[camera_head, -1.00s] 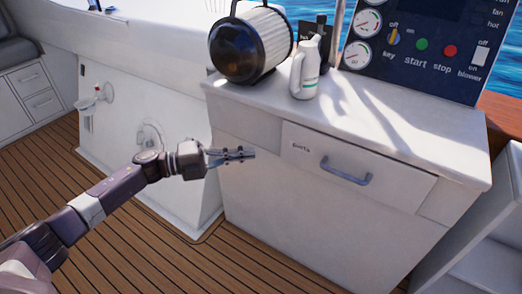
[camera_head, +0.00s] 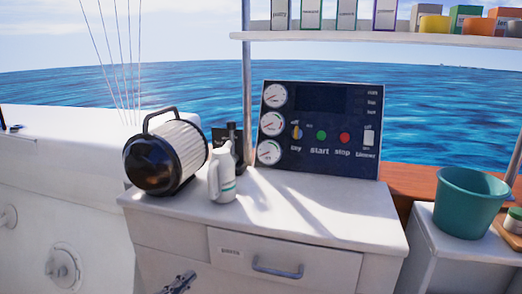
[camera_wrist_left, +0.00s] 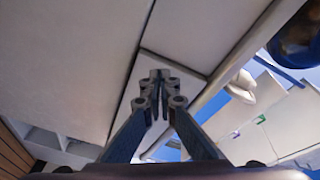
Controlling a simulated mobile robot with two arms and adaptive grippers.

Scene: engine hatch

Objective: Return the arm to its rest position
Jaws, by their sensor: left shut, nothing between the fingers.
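My left gripper (camera_head: 178,284) shows at the bottom edge of the head view, in front of the white cabinet (camera_head: 165,235). Only its fingertips show there; the rest of the arm is out of frame. In the left wrist view, its two dark fingers (camera_wrist_left: 160,82) meet at their tips with nothing between them. The pale cabinet front fills much of that view behind the fingers. My right gripper is in neither view.
The cabinet's drawer (camera_head: 285,262) is shut and has a blue-grey handle. On the counter stand a lantern-like cylinder (camera_head: 165,152), a white bottle (camera_head: 222,177) and a control panel (camera_head: 320,130). A teal bucket (camera_head: 468,205) stands at right, below a shelf (camera_head: 380,36).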

